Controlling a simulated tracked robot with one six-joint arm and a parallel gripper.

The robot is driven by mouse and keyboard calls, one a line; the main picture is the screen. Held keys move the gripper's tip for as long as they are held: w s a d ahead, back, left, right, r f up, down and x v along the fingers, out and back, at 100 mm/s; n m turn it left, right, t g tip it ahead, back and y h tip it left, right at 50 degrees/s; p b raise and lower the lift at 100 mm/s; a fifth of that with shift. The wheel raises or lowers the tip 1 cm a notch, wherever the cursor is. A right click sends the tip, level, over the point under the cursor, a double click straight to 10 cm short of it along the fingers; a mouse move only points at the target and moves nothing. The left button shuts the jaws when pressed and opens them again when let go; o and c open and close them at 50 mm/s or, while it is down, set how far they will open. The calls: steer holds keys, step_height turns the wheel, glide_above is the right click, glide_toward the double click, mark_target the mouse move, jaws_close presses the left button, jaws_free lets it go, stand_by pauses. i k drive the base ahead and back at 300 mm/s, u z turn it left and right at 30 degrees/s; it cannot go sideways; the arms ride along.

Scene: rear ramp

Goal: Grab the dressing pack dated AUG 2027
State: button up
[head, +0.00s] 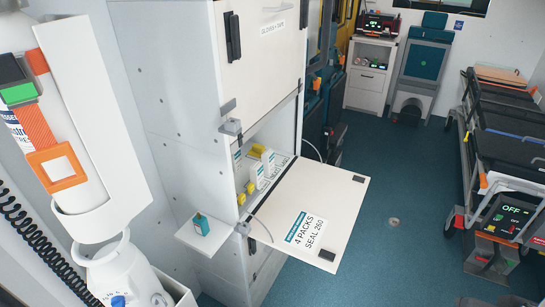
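White dressing packs with green-edged labels stand inside an open cabinet compartment in the head view. One pack (257,174) is near the front and another pack (268,159) is just behind it to the right. Their dates are too small to read, so I cannot tell which one is AUG 2027. Yellow pieces show beside and below the packs. The lowered cabinet door (338,192) juts out in front, labelled "4 PACKS SEAL 260". Part of the compartment's inside is hidden by its frame. My gripper is not in view.
A small white side shelf (224,234) holds a teal box (201,225). A closed "GLOVES + TAPE" door (262,65) is above. A white cylinder with orange strap is at left. A stretcher (505,150) stands at right. Blue floor (400,175) is clear between.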

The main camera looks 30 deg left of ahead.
mark_target(267, 157)
steer(key=z, duration=0.05)
steer(key=i, duration=2.5)
steer(key=u, duration=2.6)
